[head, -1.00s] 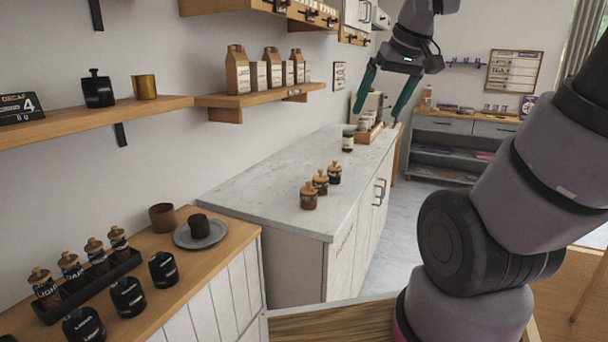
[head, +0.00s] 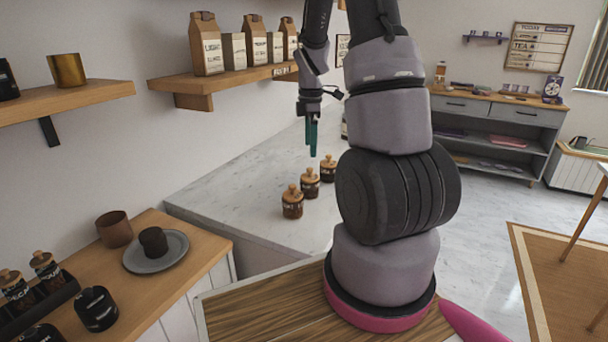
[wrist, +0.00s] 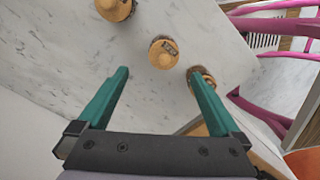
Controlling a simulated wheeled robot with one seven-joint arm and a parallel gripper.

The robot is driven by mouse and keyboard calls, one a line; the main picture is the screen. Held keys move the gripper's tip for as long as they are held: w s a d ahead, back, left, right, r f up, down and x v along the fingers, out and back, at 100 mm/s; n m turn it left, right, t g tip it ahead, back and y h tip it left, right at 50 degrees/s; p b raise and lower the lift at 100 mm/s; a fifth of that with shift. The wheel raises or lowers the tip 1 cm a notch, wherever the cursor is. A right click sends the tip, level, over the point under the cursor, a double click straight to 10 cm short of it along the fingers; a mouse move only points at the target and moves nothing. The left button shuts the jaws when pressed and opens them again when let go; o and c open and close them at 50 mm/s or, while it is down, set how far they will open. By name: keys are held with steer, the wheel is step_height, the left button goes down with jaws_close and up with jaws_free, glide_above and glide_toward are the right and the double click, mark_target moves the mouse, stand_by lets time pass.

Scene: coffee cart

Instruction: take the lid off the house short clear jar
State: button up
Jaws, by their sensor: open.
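Three short clear jars with dark contents and round wooden lids stand in a row on the marble counter: a near jar (head: 292,206), a middle jar (head: 310,187) and a far jar (head: 328,172). Their labels are too small to read, so I cannot tell which is house. My gripper (head: 312,140) points down above the counter, near the row. In the wrist view my gripper (wrist: 158,74) is open and empty. The middle wooden lid (wrist: 163,54) lies just beyond the gap between the fingertips. Another lid (wrist: 115,8) is at the top edge, and one is partly behind the right finger.
The marble counter (head: 240,190) is clear left of the jars. A wooden shelf (head: 180,83) with paper bags hangs on the wall above it. A wooden side counter (head: 190,265) holds a grey plate (head: 172,257), cups and a dark tray of labelled jars.

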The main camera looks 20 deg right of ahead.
mark_target(311, 169)
step_height(311, 169, down, 4)
steer(key=shift+r, duration=0.25)
steer(key=shift+s+a+f, duration=0.1)
steer(key=shift+s+f, duration=0.1)
steer(key=shift+f, duration=1.15)
steer(key=shift+s+a+f, duration=0.1)
steer(key=shift+s+f, duration=0.05)
steer(key=shift+f, duration=1.15)
steer(key=c, duration=1.3)
